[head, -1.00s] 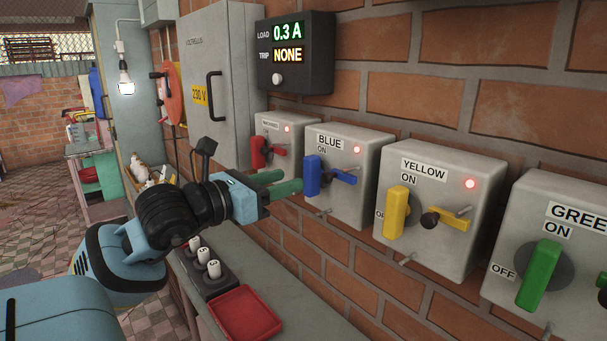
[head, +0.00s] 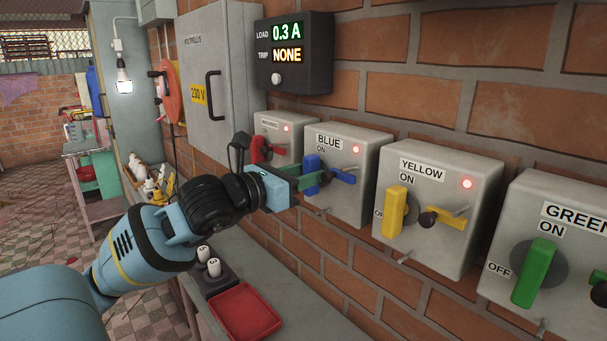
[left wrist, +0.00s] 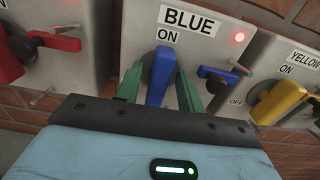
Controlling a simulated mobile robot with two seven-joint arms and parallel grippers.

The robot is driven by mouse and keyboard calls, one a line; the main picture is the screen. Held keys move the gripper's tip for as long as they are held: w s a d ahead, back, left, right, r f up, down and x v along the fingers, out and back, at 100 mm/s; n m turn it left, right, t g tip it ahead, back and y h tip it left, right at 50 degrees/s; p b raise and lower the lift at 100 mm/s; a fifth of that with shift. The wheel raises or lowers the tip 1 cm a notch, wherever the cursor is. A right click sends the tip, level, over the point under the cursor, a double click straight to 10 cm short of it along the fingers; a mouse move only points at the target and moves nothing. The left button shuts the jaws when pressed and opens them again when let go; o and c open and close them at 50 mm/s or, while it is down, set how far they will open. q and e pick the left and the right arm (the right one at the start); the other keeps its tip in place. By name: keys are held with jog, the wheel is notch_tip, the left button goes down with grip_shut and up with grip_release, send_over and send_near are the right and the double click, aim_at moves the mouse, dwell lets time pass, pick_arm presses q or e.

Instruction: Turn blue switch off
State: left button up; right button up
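The blue switch box (head: 345,196) is mounted on the brick wall, labelled BLUE and ON, with its red lamp lit. Its blue handle (head: 312,166) stands upright, toward the ON label; it also shows in the left wrist view (left wrist: 160,76). A smaller blue lever with a dark knob (left wrist: 222,75) sits to its right. My left gripper (head: 306,178) is at the box with its green fingers apart, one on each side of the blue handle. In the left wrist view gaps show between the fingers (left wrist: 158,88) and the handle. My right gripper is not in view.
The red-handled box (head: 277,137) stands to the left, the yellow box (head: 440,210) and green box (head: 560,250) to the right. A display (head: 294,53) above reads 0.3 A and NONE. A red tray (head: 245,311) lies on the shelf below.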

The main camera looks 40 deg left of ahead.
pick_arm(q)
grip_shut()
jog(key=m+b, duration=1.2)
jog(key=b, duration=0.1)
jog(key=f+m+b, duration=0.1)
jog(key=m+b, duration=0.5)
jog(key=shift+d, duration=0.4)
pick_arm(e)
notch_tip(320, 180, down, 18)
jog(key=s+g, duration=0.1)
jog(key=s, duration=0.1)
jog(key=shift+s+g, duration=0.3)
pick_arm(q)
jog(key=shift+r, duration=0.1)
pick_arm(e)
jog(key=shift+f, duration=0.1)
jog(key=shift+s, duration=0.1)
